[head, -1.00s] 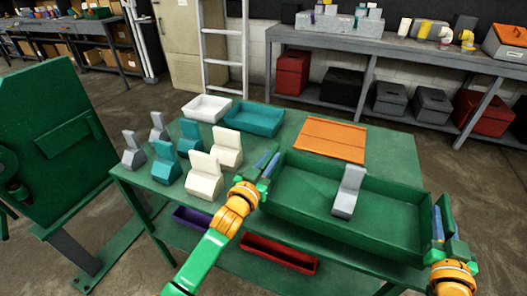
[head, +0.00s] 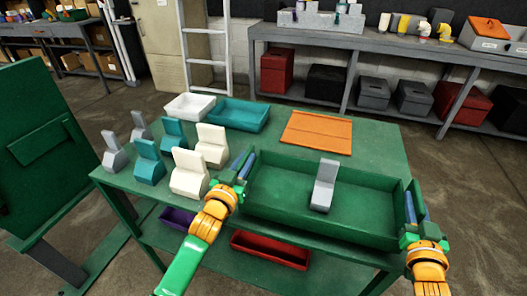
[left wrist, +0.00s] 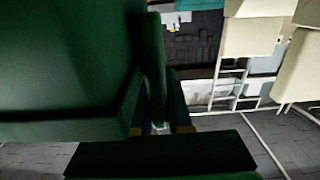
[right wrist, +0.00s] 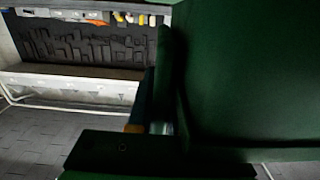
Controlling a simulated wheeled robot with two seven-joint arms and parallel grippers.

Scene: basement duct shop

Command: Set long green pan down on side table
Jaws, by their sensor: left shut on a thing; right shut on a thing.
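The long green pan (head: 275,200) is held level by both grippers, over the front right part of the green side table (head: 378,138). I cannot tell whether its bottom touches the top. A grey angled block (head: 324,185) stands inside it. My left gripper (head: 243,165) is shut on the pan's left end wall. My right gripper (head: 415,208) is shut on its right end wall. The pan's dark green wall fills much of the left wrist view (left wrist: 65,60) and the right wrist view (right wrist: 250,70).
An orange panel (head: 317,132) lies behind the pan. White blocks (head: 190,174), teal blocks (head: 148,163), grey blocks (head: 114,153), a white tray (head: 188,106) and a teal tray (head: 238,114) fill the table's left. A red bin (head: 270,250) sits below. A grey workbench (head: 385,45) stands behind.

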